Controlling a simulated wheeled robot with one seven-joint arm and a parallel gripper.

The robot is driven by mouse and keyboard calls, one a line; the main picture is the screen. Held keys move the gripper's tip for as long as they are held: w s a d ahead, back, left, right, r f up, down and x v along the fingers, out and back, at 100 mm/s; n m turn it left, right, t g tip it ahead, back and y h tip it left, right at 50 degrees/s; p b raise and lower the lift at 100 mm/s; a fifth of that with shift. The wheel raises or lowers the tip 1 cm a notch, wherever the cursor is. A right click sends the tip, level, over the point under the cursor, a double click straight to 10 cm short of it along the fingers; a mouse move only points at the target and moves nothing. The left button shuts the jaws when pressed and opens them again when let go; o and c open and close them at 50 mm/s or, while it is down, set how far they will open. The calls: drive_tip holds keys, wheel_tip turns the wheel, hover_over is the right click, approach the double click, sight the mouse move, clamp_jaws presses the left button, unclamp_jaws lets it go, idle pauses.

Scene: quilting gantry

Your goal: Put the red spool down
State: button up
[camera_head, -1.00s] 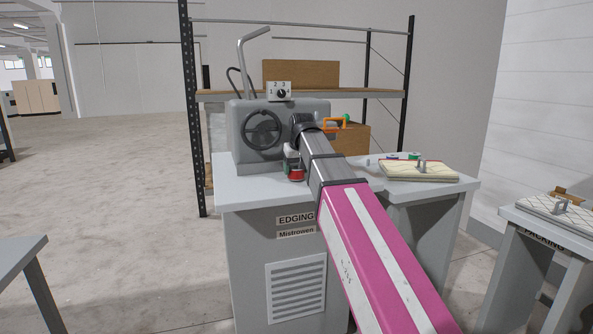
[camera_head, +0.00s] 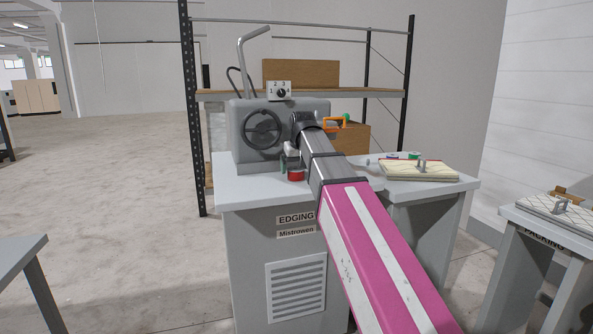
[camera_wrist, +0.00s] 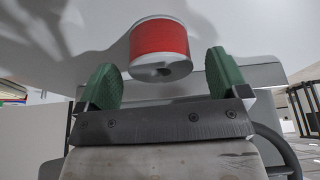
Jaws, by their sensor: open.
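The red spool (camera_wrist: 158,42) has a red band between pale rims. In the wrist view it sits just beyond and between the green fingertips of my gripper (camera_wrist: 163,80), with a gap to each finger. The gripper is open and nothing is held. In the head view the red spool (camera_head: 296,175) stands on the top of the edging table (camera_head: 240,193), near its front edge, partly hidden by my gripper (camera_head: 291,160) and forearm.
A grey machine with a handwheel (camera_head: 262,129) stands behind the spool. A packing table (camera_head: 545,232) is at far right. The edging tabletop's left front is clear.

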drive_tip(key=shift+s+d+r, duration=0.25)
drive_tip(key=shift+s+r, duration=0.65)
drive_tip(key=shift+r, duration=0.1)
drive_tip(key=s+d, duration=0.3)
drive_tip(key=s, duration=0.7)
drive_tip(key=shift+s, duration=0.25)
